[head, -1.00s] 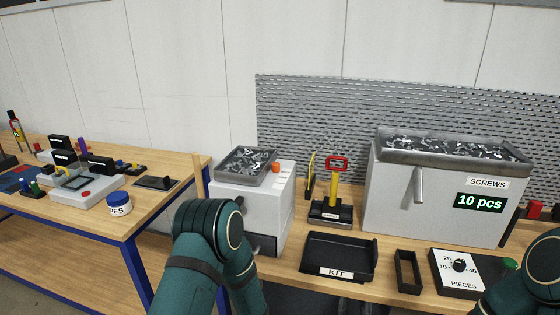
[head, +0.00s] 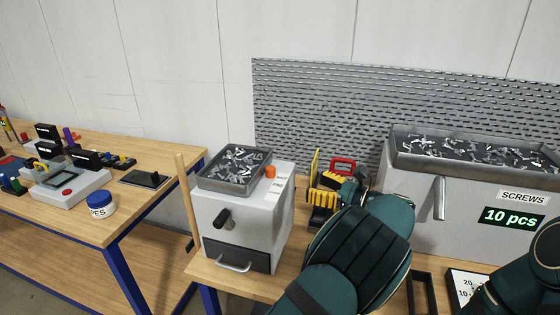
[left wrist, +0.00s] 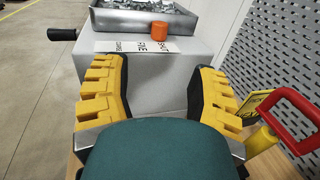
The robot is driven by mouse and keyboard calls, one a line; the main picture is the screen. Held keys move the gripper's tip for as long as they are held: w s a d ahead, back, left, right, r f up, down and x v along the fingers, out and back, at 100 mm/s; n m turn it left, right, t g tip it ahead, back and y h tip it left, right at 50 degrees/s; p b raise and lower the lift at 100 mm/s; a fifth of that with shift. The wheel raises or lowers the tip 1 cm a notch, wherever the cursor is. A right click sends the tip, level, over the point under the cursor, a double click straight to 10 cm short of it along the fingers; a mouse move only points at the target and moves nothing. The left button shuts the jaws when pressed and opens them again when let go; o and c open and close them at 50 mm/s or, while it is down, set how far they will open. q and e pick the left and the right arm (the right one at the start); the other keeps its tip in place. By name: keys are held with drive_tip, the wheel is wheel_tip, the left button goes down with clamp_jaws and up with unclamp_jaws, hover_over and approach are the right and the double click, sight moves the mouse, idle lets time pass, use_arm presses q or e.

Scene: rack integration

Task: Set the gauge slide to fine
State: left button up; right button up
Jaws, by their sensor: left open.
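The gauge slide's orange knob (head: 270,171) stands on top of the grey box (head: 245,212), beside the screw-filled tray. It also shows in the left wrist view (left wrist: 159,29), at the SHUT end of a label strip (left wrist: 140,47) reading SHUT, FINE and COARSE. My left gripper (head: 324,188) is at the box's right in the head view, apart from the knob. In the left wrist view its yellow fingers (left wrist: 160,80) are spread with nothing between them, facing the box. My right gripper is not visible; only part of that arm shows at the lower right.
A red-handled tool (head: 342,164) stands close beside my left gripper. A metal tray of screws (head: 234,168) sits on the box, with a black crank knob (head: 225,218) on its front. The large SCREWS hopper (head: 460,200) stands right. A second table (head: 150,150) is left.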

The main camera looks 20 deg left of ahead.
sight(274, 169)
use_arm(q)
drive_tip(key=x, duration=1.3)
drive_tip(key=shift+a+r, duration=0.25)
drive_tip(key=shift+a, duration=0.05)
clamp_jaws()
